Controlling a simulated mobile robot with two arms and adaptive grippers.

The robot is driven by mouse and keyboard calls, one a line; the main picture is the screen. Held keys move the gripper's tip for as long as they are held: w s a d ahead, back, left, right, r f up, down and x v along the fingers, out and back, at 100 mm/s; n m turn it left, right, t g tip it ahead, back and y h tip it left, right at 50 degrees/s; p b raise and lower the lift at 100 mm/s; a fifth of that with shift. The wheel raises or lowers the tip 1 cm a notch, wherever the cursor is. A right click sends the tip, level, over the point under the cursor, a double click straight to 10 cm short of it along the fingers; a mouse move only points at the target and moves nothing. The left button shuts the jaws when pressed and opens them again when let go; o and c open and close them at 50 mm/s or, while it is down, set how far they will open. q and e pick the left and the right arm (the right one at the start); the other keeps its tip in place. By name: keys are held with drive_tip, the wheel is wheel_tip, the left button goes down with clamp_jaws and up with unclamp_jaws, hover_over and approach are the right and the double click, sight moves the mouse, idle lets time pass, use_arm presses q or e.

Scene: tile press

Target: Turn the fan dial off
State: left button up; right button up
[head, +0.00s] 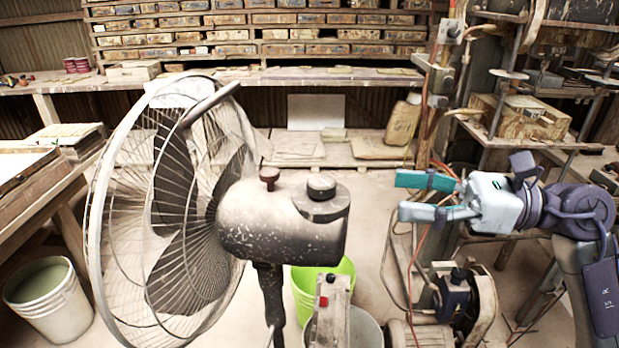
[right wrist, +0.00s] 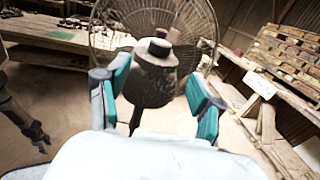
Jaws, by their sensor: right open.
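The fan's grimy motor housing (head: 265,222) stands in the middle of the head view, behind its wire cage (head: 150,215). A round dark dial (head: 321,186) sits on its top near the rear end, with a smaller reddish knob (head: 269,177) nearer the cage. My right gripper (head: 415,196) is open and empty, to the right of the housing, its teal fingers pointing at it. In the right wrist view the dial (right wrist: 155,47) shows beyond and between the spread fingers, apart from them. A dark shape at that view's left edge seems to be my left gripper (right wrist: 36,132); its jaws are unclear.
A green bucket (head: 340,275) and a post with a red button (head: 323,301) stand below the housing. A machine (head: 458,295) with hoses is below my right gripper. A white bucket (head: 48,300) stands at left. Air between gripper and housing looks clear.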

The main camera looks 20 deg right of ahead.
sight(322, 180)
drive_tip(key=p+x, duration=0.2)
drive_tip(key=x, duration=0.3)
drive_tip(key=p+x, duration=0.3)
drive_tip(key=x, duration=0.3)
drive_tip(key=shift+w+a+r, duration=0.1)
drive_tip(key=shift+r, duration=0.1)
drive_tip(key=shift+w+a+f, duration=0.15)
drive_tip(key=shift+w+a, duration=0.05)
drive_tip(key=shift+a, duration=0.25)
